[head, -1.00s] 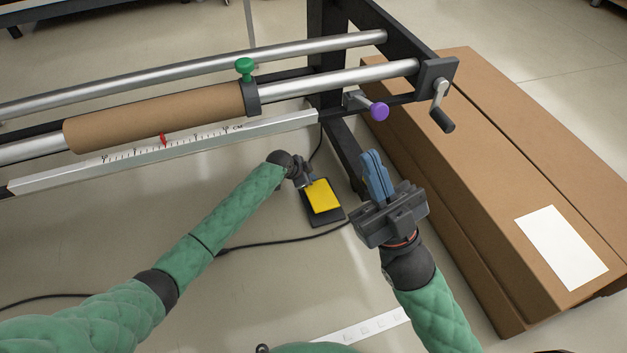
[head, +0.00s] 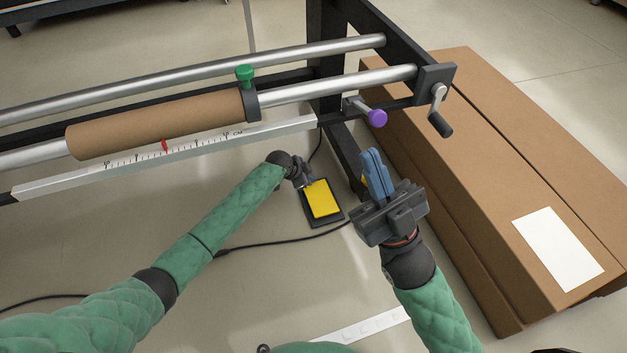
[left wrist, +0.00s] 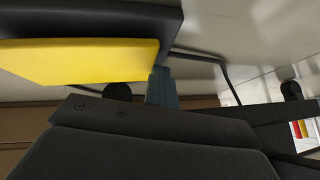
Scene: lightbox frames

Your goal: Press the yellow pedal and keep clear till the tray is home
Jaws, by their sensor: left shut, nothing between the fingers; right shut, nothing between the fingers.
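The yellow pedal (head: 322,199) sits in a black base on the floor, below the frame's right end. It fills the upper left of the left wrist view (left wrist: 80,62). My left gripper (head: 309,183) is shut and empty at the pedal's far left corner; its blue fingers (left wrist: 162,86) show beside the pedal's edge. I cannot tell if they touch it. My right gripper (head: 374,172) is shut and empty, in the air right of the pedal. A small yellow patch (head: 364,181) shows just behind its fingers; I cannot tell what it is. I cannot make out a tray.
A frame with steel rails (head: 340,85) carries a brown roll (head: 155,122), a green knob (head: 244,75), a purple knob (head: 376,118) and a crank (head: 438,110). A ruler with a red marker (head: 165,146) runs along its front. A long cardboard box (head: 480,170) lies right. A cable crosses the floor.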

